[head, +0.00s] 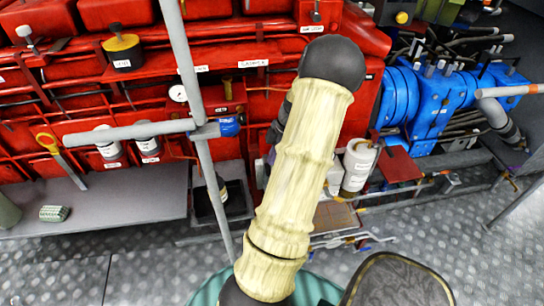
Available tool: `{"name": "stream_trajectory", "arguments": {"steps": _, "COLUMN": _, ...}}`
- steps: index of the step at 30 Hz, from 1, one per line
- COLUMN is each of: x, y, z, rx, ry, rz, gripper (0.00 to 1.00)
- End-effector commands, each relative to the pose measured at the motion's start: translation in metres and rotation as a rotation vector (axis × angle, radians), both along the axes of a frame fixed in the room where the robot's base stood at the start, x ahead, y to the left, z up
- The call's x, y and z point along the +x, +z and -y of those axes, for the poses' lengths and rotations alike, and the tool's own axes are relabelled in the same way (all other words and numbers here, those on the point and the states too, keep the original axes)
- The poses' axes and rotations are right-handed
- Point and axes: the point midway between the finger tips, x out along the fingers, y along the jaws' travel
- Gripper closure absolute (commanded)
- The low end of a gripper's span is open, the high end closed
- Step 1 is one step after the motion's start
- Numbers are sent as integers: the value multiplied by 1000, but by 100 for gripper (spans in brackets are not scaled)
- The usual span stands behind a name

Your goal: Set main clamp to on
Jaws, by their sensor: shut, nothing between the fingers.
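A red hydraulic unit (60,90) fills the upper left and middle of the head view. It carries several small white labels, too small to read surely, so I cannot tell which control is the main clamp. A small dark control (316,14) sits above a label at the top middle. A yellow-topped knob (122,42) and a white-headed lever (24,32) are at the upper left. My cream-sleeved arm rises through the middle and hides part of the unit. My gripper cannot be made out; a dark shape partly shows behind the arm.
A grey pipe frame (192,75) stands in front of the unit. A grey shelf (125,197) runs along its lower left. A blue pump assembly (432,100) is at the right. Metal floor (440,220) is open at lower right.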

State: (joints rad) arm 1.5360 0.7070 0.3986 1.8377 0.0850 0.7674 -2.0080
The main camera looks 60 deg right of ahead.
Motion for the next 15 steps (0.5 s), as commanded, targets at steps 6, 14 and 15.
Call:
{"name": "stream_trajectory", "arguments": {"steps": 6, "x": -1, "y": 20, "z": 2, "rx": 2, "ry": 7, "rz": 0, "gripper": 100}}
{"name": "stream_trajectory", "arguments": {"steps": 14, "x": -2, "y": 20, "z": 2, "rx": 3, "ry": 6, "rz": -1, "gripper": 100}}
{"name": "stream_trajectory", "arguments": {"steps": 15, "x": -2, "y": 20, "z": 2, "rx": 3, "ry": 6, "rz": -1, "gripper": 100}}
